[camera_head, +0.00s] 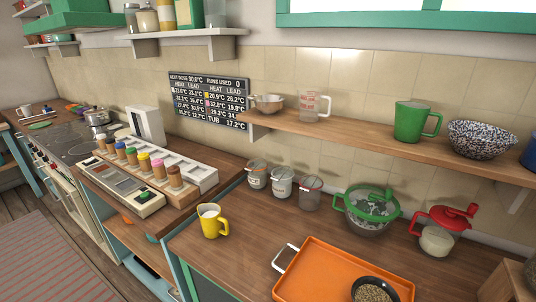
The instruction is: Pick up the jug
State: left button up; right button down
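Several jug-like vessels are in view, and I cannot tell which one the task names. A yellow jug (213,222) with a handle on its right stands upright on the wooden counter, with something white inside. A green jug (408,122) with a handle on its right stands on the wooden wall shelf. A clear measuring jug (311,105) with red markings stands further left on that shelf. Neither of my grippers is in view.
An orange tray (322,268) with a dark bowl (373,290) lies right of the yellow jug. Lidded jars (282,183), a green-rimmed bowl (367,210) and a red-lidded jar (438,236) stand behind. A speckled bowl (482,139) is on the shelf.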

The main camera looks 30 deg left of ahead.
aim_at(210, 213)
jog(key=k+l+u, duration=0.1)
jog(key=u, duration=1.45)
jog(key=i+j, duration=0.1)
jog(key=j, duration=0.15)
jog(key=i+j+z, duration=0.1)
jog(key=j, duration=0.15)
